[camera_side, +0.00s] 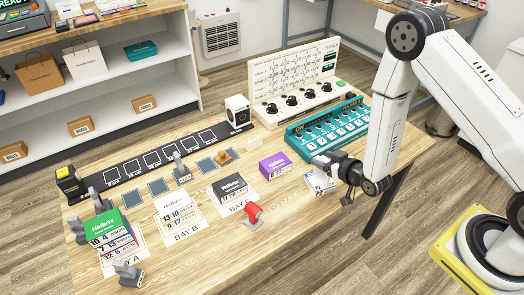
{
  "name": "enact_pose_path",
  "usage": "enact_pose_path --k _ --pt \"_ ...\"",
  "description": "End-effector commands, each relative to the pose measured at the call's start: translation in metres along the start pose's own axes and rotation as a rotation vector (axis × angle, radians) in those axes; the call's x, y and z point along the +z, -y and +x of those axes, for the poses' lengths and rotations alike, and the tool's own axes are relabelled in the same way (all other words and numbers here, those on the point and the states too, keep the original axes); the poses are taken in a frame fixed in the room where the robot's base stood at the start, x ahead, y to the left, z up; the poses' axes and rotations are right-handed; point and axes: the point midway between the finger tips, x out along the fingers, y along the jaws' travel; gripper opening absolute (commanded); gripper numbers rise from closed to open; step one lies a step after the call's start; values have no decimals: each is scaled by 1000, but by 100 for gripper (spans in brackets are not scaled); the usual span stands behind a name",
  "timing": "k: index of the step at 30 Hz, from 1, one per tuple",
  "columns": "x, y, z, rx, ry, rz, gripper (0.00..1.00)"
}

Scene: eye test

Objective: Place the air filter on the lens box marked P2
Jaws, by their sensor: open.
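A small white box (318,184), whose marking appears to read P2, lies near the table's right front edge, partly hidden by my gripper. My gripper (332,172) is open, just above and beside this box; whether it touches it cannot be told. I cannot identify the air filter for certain. A small red rounded piece (253,212) with a pale base stands in front of the bays, and an orange-brown piece (223,157) lies on a dark square pad. A purple box (275,166) lies left of the white box.
Box stacks stand on the bay mats: green-topped (104,226), white (174,206) and dark (230,186). Several grey upright pieces stand among them. A teal button console (327,125) and a cream knob panel (297,82) stand behind. Bare table shows at the front.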

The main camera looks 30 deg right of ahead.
Motion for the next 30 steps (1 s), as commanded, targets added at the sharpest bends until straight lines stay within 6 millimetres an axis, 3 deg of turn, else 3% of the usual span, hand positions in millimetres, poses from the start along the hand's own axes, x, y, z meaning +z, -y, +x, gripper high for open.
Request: enact_pose_path --k 18,30 --pt "0 0 -63 0 1 0 66" --pt "0 0 -75 0 0 0 66"
